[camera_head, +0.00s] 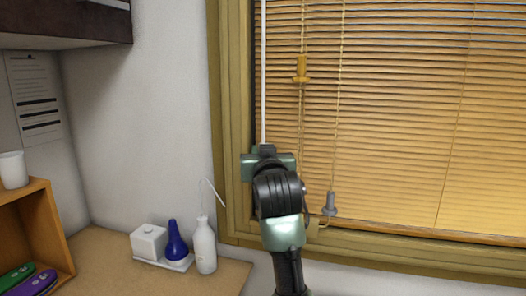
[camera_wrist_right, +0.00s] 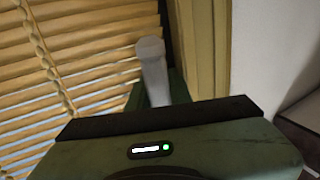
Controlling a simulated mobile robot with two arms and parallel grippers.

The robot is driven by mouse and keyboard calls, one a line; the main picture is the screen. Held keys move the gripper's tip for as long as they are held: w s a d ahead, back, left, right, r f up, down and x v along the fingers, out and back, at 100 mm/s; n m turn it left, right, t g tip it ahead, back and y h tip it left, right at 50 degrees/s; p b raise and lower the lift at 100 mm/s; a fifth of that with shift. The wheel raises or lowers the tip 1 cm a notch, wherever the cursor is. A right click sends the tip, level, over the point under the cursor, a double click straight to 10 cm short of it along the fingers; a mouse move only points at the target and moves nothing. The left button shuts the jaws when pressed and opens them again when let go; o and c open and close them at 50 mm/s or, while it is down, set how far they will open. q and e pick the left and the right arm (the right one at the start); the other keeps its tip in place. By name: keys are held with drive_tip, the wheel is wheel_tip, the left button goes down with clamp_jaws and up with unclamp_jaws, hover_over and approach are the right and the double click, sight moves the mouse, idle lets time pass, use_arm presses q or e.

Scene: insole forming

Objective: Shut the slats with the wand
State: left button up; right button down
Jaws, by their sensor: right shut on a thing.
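The wand (camera_head: 263,70) is a thin white rod hanging upright along the left edge of the window blind. The blind's wooden slats (camera_head: 390,120) lie in close rows; light gaps show between some slats (camera_wrist_right: 95,75) in the right wrist view. My right gripper (camera_head: 266,152) is shut on the wand's lower part, near the left window frame. In the right wrist view the wand's rounded grey end (camera_wrist_right: 151,62) sticks out from between the green fingers. The wand's grip is partly hidden behind my wrist in the head view. My left gripper is not in view.
A yellow cord tassel (camera_head: 301,69) and a grey one (camera_head: 330,204) hang right of my arm. A white bottle (camera_head: 204,246), blue bottle (camera_head: 176,242) and white box (camera_head: 149,241) stand on the counter at lower left. The wooden window frame (camera_head: 232,130) is close beside the gripper.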

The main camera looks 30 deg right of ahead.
idle(0.4)
drive_tip(key=c, duration=1.3)
unclamp_jaws()
drive_tip(key=shift+d, duration=0.15)
